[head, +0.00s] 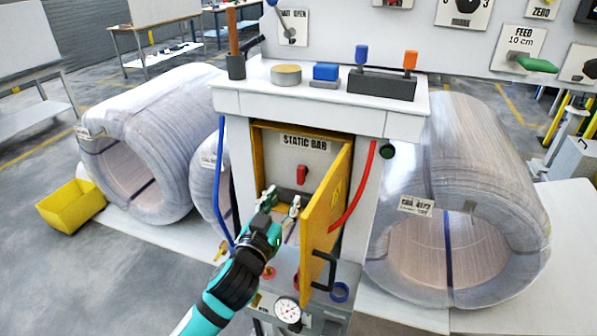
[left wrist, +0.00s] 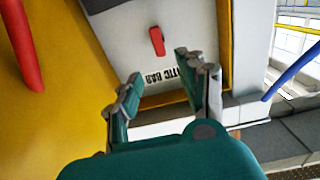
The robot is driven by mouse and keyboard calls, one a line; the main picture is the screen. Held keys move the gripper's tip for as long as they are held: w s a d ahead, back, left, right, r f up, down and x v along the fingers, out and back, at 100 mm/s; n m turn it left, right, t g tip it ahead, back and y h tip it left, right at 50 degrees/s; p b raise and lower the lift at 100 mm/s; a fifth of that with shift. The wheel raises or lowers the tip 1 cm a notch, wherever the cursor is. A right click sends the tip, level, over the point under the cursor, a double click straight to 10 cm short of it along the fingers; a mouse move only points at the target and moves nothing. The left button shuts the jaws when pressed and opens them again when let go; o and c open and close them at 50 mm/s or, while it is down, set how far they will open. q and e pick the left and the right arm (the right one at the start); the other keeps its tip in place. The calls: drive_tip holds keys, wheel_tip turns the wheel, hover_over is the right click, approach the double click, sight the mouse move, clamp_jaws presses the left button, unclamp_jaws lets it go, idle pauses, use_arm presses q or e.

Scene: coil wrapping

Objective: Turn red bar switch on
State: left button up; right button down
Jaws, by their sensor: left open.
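The red bar switch (head: 302,174) is a small red lever on a grey panel labelled STATIC BAR, inside a yellow-framed cabinet. It also shows in the left wrist view (left wrist: 157,41), beyond the fingertips. The yellow cabinet door (head: 325,205) stands open to the right, with a black handle (head: 322,271). My left gripper (head: 281,202) is open and empty, in front of the cabinet opening, below and left of the switch. In the left wrist view its two fingers (left wrist: 157,75) are spread, with the switch ahead between them and apart from them. My right gripper is not seen.
A red hose (head: 358,190) hangs right of the door and a blue hose (head: 217,185) runs left of the cabinet. Large wrapped coils (head: 150,145) (head: 470,190) flank it. A gauge (head: 288,310) sits below. Items, including a blue block (head: 326,72), stand on top.

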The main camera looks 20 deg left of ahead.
sight(300, 174)
use_arm(q)
drive_tip(key=w+p, duration=0.2)
drive_tip(key=w, duration=0.8)
drive_tip(key=shift+w+d, duration=0.2)
clamp_jaws()
